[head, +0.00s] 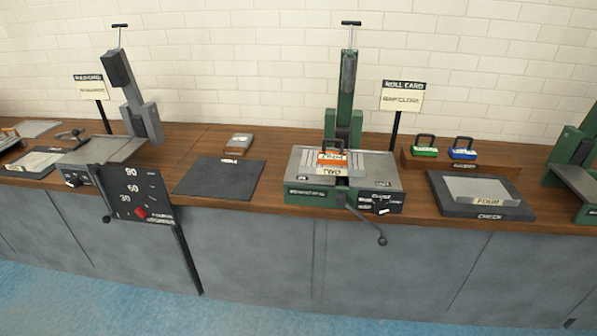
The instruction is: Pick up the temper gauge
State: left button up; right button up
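I cannot tell for certain which item is the temper gauge, as most small labels are unreadable. Three handled blocks are candidates. An orange block (332,158) with a dark handle sits on the green and grey press (300,178), behind a plate marked TWO (334,171). A green block (425,152) and a blue block (463,154), each with a dark handle, sit on a wooden rack (492,170) right of the press. A small grey and brown block (238,143) with a pale label lies at the bench's back, left of the press. Neither gripper is in view.
A dark board (141,193) with numbers and a red marker hangs at the bench front. A dark mat (218,177) lies bare. A plate marked FOUR (482,190) rests on a dark pad (437,186). The press's crank (381,240) juts past the bench edge. Blue floor is clear.

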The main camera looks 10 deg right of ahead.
aim_at(325, 157)
jog(key=u, duration=0.55)
jog(key=i, duration=0.7)
jog(key=u, duration=0.4)
